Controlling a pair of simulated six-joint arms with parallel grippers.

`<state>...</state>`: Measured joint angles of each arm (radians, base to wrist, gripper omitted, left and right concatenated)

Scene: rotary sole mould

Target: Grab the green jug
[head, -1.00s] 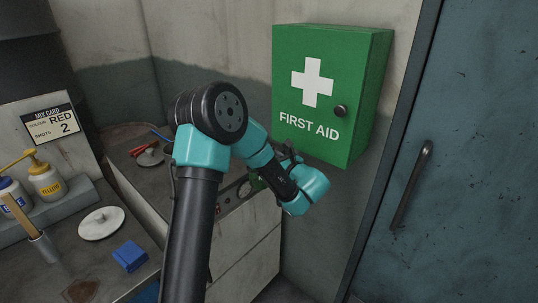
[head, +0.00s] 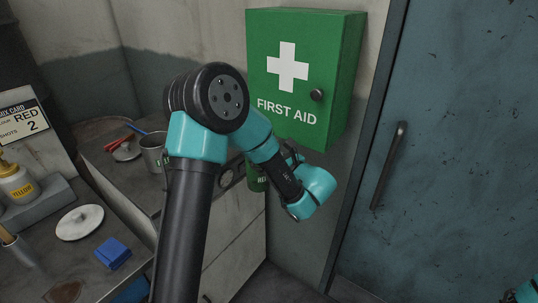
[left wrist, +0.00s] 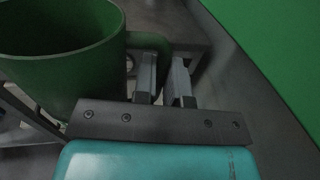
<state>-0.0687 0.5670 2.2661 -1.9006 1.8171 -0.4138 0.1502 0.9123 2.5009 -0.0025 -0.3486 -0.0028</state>
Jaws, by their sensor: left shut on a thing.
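The green jug (head: 256,178) shows partly in the head view, beside the bench front below the first aid box, with pale lettering on it. My left arm and wrist hide much of it. In the left wrist view the jug (left wrist: 70,60) fills the upper left, its open rim and handle showing. My left gripper (left wrist: 165,72) is shut on the jug's handle, with one finger on each side of it. In the head view its fingertips are hidden behind my arm. Only a teal piece of my right arm shows at the lower right corner; its gripper is out of view.
A green first aid box (head: 303,78) hangs on the wall above the jug. A blue door (head: 455,150) stands at right. A metal pot (head: 152,152) sits on the bench; a white lid (head: 79,223) and blue block (head: 113,252) lie nearer.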

